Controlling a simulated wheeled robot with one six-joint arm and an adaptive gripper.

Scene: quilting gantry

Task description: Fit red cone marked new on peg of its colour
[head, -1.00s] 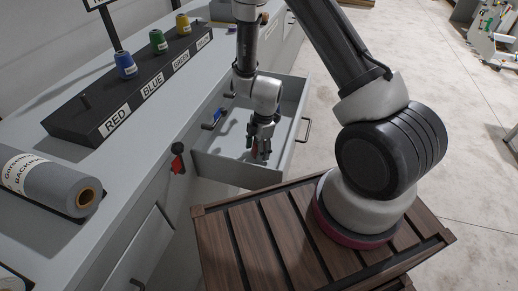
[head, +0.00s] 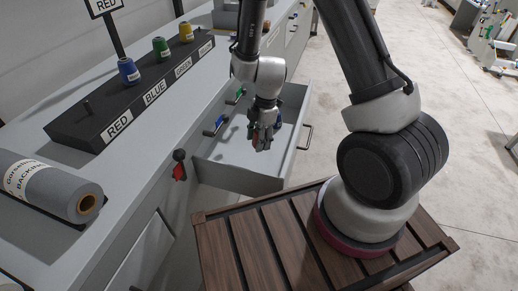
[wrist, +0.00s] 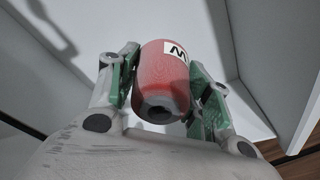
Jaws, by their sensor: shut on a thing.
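The red cone (wrist: 165,72) is held between the two green-padded fingers of my gripper (wrist: 160,95) in the wrist view. A white label with a dark letter, W or M, shows on its side; the rest of the marking is hidden. In the head view my gripper (head: 262,143) points down over the open drawer (head: 236,172), with the cone mostly hidden by the fingers. The black peg rack (head: 62,128) stands on the counter to the left. Its peg by the RED label (head: 88,106) is bare.
A blue cone (head: 128,71), a green cone (head: 161,48) and a yellow cone (head: 185,30) stand on the rack. A grey backing roll (head: 48,185) lies on the counter at front left. Blue-handled (head: 216,125) and green-handled (head: 237,95) items lie in the drawer.

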